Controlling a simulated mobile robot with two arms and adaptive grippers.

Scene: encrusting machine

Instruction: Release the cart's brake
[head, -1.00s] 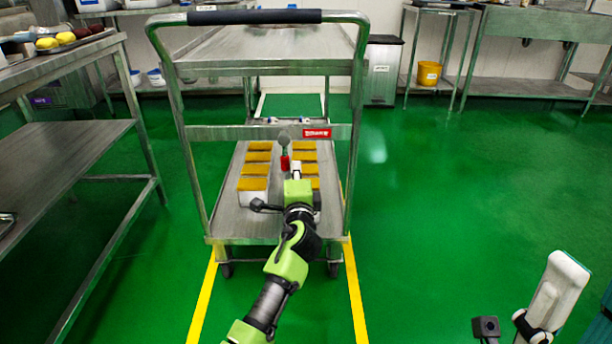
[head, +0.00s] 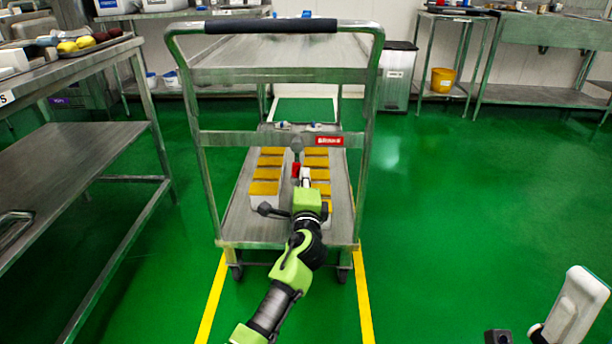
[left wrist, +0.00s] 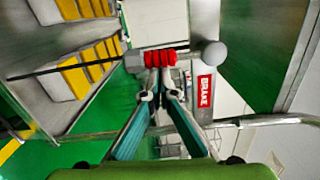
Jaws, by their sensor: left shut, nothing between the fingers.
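The steel cart (head: 236,62) stands upright between yellow floor lines. Its brake lever has a red grip (head: 296,169) and a round grey knob (head: 297,145), below and left of the red BRAKE label (head: 330,141) on the crossbar. In the left wrist view the red grip (left wrist: 170,58) lies across the picture, with the knob (left wrist: 213,54) to its right and the label (left wrist: 204,91) below. My left gripper (head: 305,174) is shut, with nothing between the fingers. Its fingertips (left wrist: 159,68) are right at the red grip and seem to touch it.
Yellow-topped white blocks (head: 265,188) stand in two rows on the cart's lower shelf. A steel table (head: 60,150) is close on the left. A bin (head: 397,80) and a yellow bucket (head: 442,79) stand at the back.

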